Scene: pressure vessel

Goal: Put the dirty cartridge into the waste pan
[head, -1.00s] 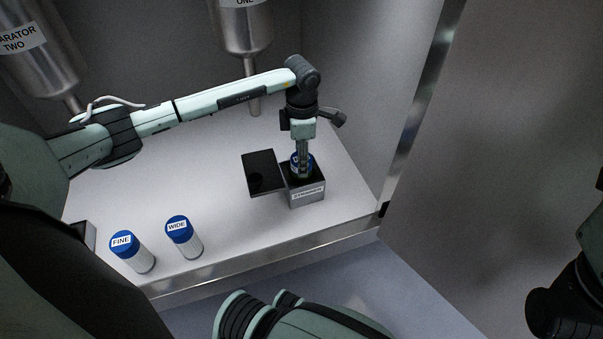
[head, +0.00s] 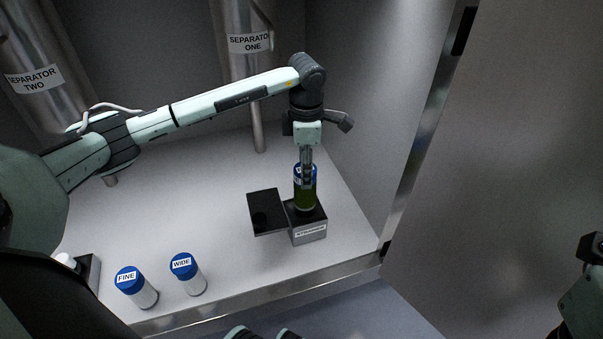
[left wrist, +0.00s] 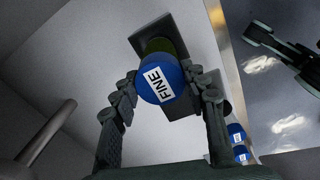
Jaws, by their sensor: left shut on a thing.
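The dirty cartridge, with a blue cap and a murky green body (head: 305,200), stands upright in my left gripper (head: 306,182). Its lower end is at the opening of the grey strainer box (head: 310,233); I cannot tell whether it is fully clear. In the left wrist view the cap (left wrist: 158,82) reads FINE, between the two fingers of my left gripper (left wrist: 160,90). The box's black lid (head: 267,212) is swung open to the left. Part of my right arm shows at the right edge; its jaws are unclear. I cannot identify the waste pan for certain.
White cartridges with blue caps, FINE (head: 137,288) and WIDE (head: 188,274), stand near the front edge. A dark-sided tray (head: 92,277) with a white thing is partly hidden at the left. Separator one (head: 250,60) stands behind. The middle of the shelf is clear.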

